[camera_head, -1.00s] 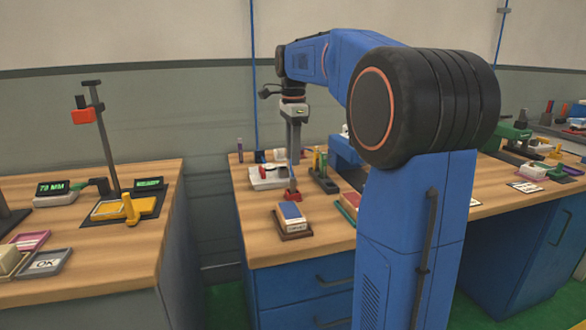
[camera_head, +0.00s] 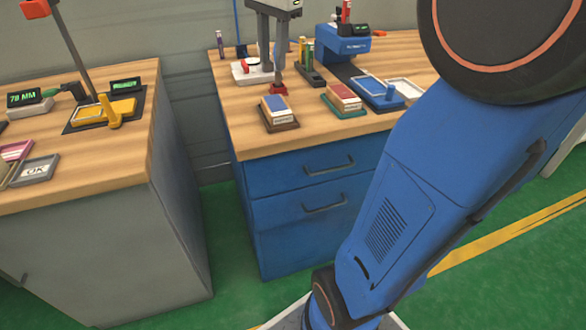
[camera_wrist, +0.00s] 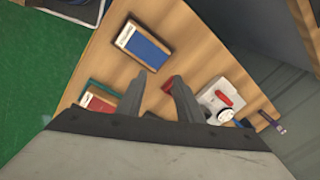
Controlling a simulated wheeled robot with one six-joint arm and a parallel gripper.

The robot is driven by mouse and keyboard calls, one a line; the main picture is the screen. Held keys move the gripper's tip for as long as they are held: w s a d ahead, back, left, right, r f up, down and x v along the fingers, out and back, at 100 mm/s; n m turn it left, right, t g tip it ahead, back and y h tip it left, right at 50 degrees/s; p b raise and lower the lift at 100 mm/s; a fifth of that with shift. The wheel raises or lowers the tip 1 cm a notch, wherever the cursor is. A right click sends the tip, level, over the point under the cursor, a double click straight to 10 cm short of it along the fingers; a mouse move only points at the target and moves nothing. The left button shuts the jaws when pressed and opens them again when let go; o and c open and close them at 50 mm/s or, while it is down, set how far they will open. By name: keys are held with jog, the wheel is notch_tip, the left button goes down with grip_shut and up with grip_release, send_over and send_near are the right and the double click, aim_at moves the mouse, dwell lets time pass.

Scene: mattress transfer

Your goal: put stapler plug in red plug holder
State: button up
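My gripper (camera_head: 271,68) points down over the right-hand workbench, its two fingers apart with a gap between them. In the wrist view the fingers (camera_wrist: 159,90) look open and empty. A small dark red block (camera_head: 279,88), perhaps the red plug holder, sits on the bench at the right finger's tip; it also shows in the wrist view (camera_wrist: 169,84), partly hidden by that finger. I cannot tell whether they touch. A blue machine (camera_head: 343,42), possibly the stapler, stands behind to the right, with a red and black piece (camera_head: 346,12) on top. I cannot identify the stapler plug for sure.
A blue-topped box on a brown base (camera_head: 280,109) and a red-topped box on a green base (camera_head: 344,97) lie near the front edge. A white device (camera_head: 247,72) and a dark rack (camera_head: 311,72) stand close by. A gap separates the left bench (camera_head: 120,165).

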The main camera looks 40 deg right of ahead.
jog(key=s+a+f+n, duration=0.2)
jog(key=s, duration=0.2)
jog(key=s+a+f+n+t, duration=0.1)
jog(key=s+a+f+n, duration=0.1)
jog(key=s+f+n, duration=0.1)
jog(key=s+a+f+n, duration=0.2)
jog(key=s+f, duration=0.1)
jog(key=s, duration=0.1)
jog(key=shift+s+f+n+t, duration=0.15)
jog(key=shift+s+n+t, duration=0.15)
jog(key=shift+n, duration=0.1)
jog(key=s+a+f+n+t, duration=0.1)
jog(key=s+a+f+n, duration=0.2)
jog(key=s+f+n, duration=0.4)
jog(key=s+f, duration=0.3)
jog(key=f, duration=0.1)
jog(key=shift+a+f+t, duration=0.15)
jog(key=shift+f+t, duration=0.2)
jog(key=shift+t, duration=0.05)
